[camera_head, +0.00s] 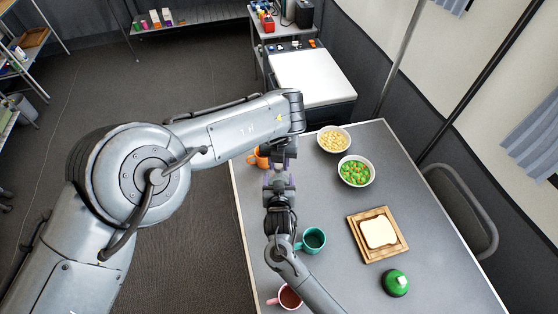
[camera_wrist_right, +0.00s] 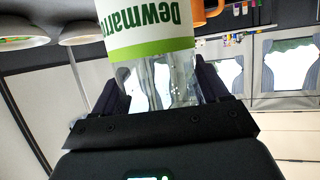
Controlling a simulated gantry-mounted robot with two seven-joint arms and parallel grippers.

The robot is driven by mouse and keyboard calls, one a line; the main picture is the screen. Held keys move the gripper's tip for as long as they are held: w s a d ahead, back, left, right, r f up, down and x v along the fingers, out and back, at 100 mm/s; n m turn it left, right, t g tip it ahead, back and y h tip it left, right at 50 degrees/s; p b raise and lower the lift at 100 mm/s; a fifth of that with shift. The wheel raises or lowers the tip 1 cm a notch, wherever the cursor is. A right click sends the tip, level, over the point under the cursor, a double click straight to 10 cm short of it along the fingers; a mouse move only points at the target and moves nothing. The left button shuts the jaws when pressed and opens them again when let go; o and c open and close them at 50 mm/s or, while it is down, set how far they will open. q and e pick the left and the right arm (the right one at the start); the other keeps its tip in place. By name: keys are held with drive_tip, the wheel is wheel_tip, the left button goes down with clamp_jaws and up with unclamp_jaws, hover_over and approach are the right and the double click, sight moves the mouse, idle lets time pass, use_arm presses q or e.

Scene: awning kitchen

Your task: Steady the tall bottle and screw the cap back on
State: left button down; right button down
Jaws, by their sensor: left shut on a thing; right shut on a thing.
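The tall bottle (camera_wrist_right: 145,40) is clear with a white and green label, and appears upside down in the right wrist view. My right gripper (camera_wrist_right: 160,90) is shut on its clear part beside the label. In the head view my right gripper (camera_head: 279,192) comes from below and meets my left gripper (camera_head: 282,163) near the table's left edge. My left gripper is shut at the bottle's place. The cap is not seen; the arms and grippers hide it and most of the bottle, so its seating cannot be told.
An orange mug (camera_head: 257,159) stands close behind the grippers, and a teal mug (camera_head: 313,240) and pink mug (camera_head: 289,298) stand nearer. Two bowls (camera_head: 334,139) (camera_head: 356,171), bread on a wooden board (camera_head: 366,253) and a green round item (camera_head: 395,283) are to the right.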

use_arm(q)
drive_tip(key=m, duration=0.2)
drive_tip(key=shift+m, duration=0.4)
drive_tip(key=c, duration=0.8)
unclamp_jaws()
drive_tip(key=shift+o, duration=0.2)
drive_tip(key=shift+r, duration=0.1)
wheel_tip(320, 180, up, 12)
use_arm(e)
unclamp_jaws()
